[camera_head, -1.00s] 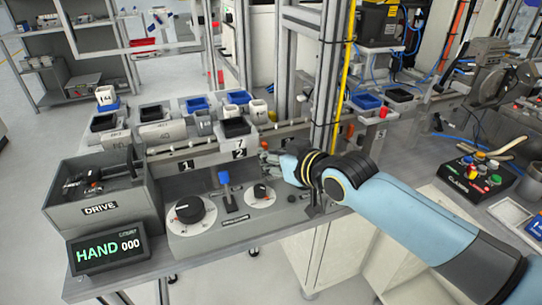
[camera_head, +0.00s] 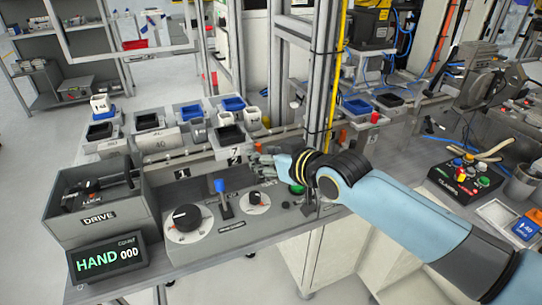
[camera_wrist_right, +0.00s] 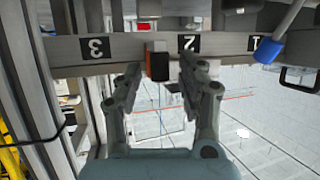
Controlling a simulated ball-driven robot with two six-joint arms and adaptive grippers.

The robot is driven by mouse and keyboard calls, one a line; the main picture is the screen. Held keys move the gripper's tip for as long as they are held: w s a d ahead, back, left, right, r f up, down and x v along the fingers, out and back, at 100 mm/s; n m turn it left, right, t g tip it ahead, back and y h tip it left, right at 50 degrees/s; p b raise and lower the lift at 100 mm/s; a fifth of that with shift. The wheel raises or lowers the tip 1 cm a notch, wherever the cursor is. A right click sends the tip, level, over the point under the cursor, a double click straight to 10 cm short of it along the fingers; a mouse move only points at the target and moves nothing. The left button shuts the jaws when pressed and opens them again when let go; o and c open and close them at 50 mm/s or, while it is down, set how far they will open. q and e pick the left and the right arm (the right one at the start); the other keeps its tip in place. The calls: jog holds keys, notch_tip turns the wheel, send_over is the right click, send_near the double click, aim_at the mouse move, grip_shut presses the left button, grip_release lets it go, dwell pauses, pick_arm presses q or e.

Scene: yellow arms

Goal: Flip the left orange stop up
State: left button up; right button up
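My right gripper (camera_wrist_right: 155,90) is open in the right wrist view, its two fingers pointing at the rail with number plates 3 and 2. In the head view my right gripper (camera_head: 264,160) reaches from the right over the back of the grey control panel, near plate 2. My left gripper is not in view.
A blue-tipped lever (camera_head: 221,188) and dark knobs stand on the panel (camera_head: 205,232) left of my gripper. A DRIVE bin (camera_head: 120,225) and HAND 000 display (camera_head: 105,257) are further left. A metal post (camera_head: 322,80) rises behind my wrist.

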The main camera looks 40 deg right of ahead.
jog(key=v, duration=1.2)
